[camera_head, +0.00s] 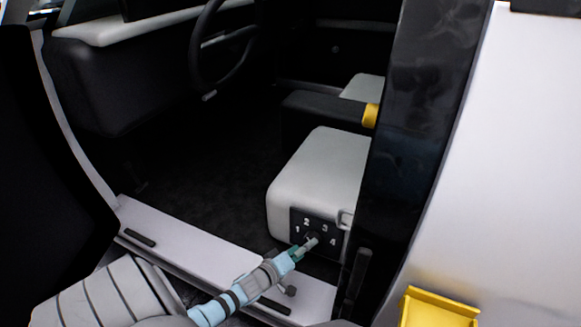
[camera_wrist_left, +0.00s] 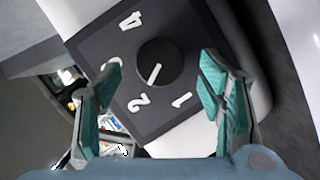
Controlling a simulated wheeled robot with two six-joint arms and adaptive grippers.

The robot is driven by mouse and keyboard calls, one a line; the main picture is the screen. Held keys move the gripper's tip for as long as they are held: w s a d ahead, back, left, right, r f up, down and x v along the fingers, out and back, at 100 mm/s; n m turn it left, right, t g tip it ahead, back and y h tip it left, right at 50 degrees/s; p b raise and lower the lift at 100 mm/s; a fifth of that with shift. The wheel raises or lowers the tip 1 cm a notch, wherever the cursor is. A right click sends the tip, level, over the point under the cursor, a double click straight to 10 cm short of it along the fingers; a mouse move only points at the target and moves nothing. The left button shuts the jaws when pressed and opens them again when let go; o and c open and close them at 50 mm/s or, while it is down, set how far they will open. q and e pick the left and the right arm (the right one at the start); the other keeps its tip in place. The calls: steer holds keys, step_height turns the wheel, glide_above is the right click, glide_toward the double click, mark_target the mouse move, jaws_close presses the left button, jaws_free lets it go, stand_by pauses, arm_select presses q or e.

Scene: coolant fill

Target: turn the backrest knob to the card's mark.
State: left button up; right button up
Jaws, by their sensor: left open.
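The backrest knob (camera_wrist_left: 168,64) is a round black dial with a white pointer line, on a dark square panel (camera_wrist_left: 195,25) numbered 1 to 4. The pointer lies toward the 2 (camera_wrist_left: 138,103). In the head view the panel (camera_head: 298,225) is on the front of the light grey seat base, and the knob is largely hidden behind my gripper. My left gripper (camera_head: 304,246) is at the panel. In the left wrist view its teal fingers (camera_wrist_left: 160,70) are open, one on each side of the knob, with visible gaps. I cannot make out the card. My right gripper is out of view.
The light grey seat (camera_head: 315,170) stands right of the dark floor. The pale door sill (camera_head: 190,232) runs below my left arm. A black door pillar (camera_head: 425,100) rises close on the right. A yellow holder (camera_head: 438,308) is at the lower right.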

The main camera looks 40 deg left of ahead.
arm_select(q)
steer(key=v, duration=0.9)
